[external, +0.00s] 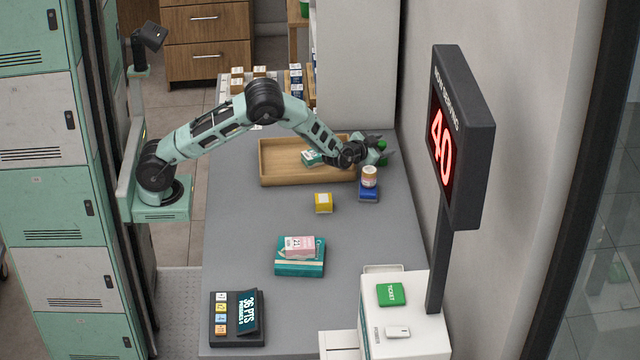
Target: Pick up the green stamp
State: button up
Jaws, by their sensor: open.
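My gripper (381,153) is at the far right end of the counter, just right of the wooden tray. Its jaws are open. A small green object (383,144), which looks like the green stamp, shows at the fingers. The fingers and wrist hide most of it, and I cannot tell whether they touch it.
The wooden tray (264,179) holds a teal and white box (312,158). A tan-topped item (369,175) stands on or by a blue block (368,195), close in front of my gripper. A yellow box (323,203) stands nearby. The counter's middle (240,225) is clear.

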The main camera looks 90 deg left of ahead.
jog(key=c, duration=1)
jog(key=shift+c, duration=0.2)
jog(key=shift+r, duration=0.15)
